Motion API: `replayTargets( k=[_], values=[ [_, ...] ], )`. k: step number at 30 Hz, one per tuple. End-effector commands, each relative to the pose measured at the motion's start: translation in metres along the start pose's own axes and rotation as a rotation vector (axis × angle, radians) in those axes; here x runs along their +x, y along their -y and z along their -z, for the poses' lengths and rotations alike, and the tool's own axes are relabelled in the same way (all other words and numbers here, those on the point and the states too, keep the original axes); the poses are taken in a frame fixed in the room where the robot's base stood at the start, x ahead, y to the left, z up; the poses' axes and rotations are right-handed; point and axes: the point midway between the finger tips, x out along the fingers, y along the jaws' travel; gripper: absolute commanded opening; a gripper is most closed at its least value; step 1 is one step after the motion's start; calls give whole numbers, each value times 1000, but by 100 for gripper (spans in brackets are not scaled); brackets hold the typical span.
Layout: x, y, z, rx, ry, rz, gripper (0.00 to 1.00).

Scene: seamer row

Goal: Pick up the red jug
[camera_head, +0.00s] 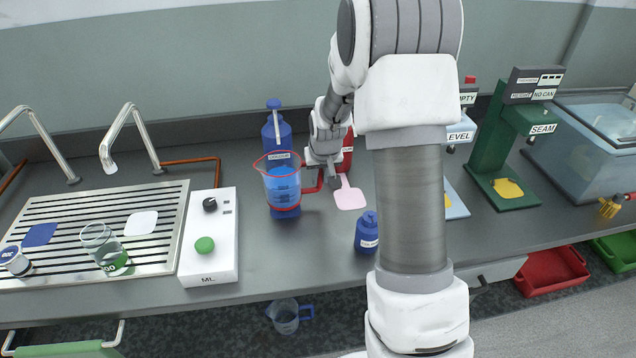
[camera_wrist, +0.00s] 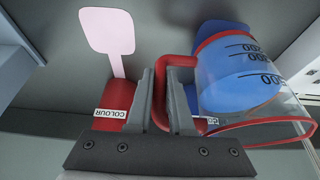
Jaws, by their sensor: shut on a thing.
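The red jug (camera_head: 283,183) is a clear measuring jug with a red rim, red base ring and red handle, and blue shows inside it. In the head view it is upright at mid-bench, over a blue patch. My gripper (camera_head: 322,182) is at its right side, shut on the red handle. The wrist view shows my gripper (camera_wrist: 172,85) with its fingers around the handle (camera_wrist: 187,62) and the jug (camera_wrist: 238,80) to the right, its scale marks visible. I cannot tell whether the jug's base is clear of the bench.
A red bottle (camera_head: 348,152) labelled COLOUR stands close behind my gripper, by a pink patch (camera_head: 350,197). A blue bottle (camera_head: 277,133) stands behind the jug; a small blue bottle (camera_head: 367,236) is front right. A white control box (camera_head: 209,250) is left. A blue-handled jug (camera_head: 286,317) sits below.

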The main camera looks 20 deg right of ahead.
Motion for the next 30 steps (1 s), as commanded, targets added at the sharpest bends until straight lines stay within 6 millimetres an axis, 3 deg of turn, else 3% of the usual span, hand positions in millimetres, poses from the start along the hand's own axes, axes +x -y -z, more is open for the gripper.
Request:
replayTargets(
  k=[2, 15, 22, 30],
  values=[
    [-18, -2, 8, 3, -8, -1, 0],
    [-81, -66, -25, 6, -7, -3, 0],
    [-99, -84, -35, 3, -5, -2, 0],
    [-105, -89, -38, 1, -3, 0, 0]
  ],
)
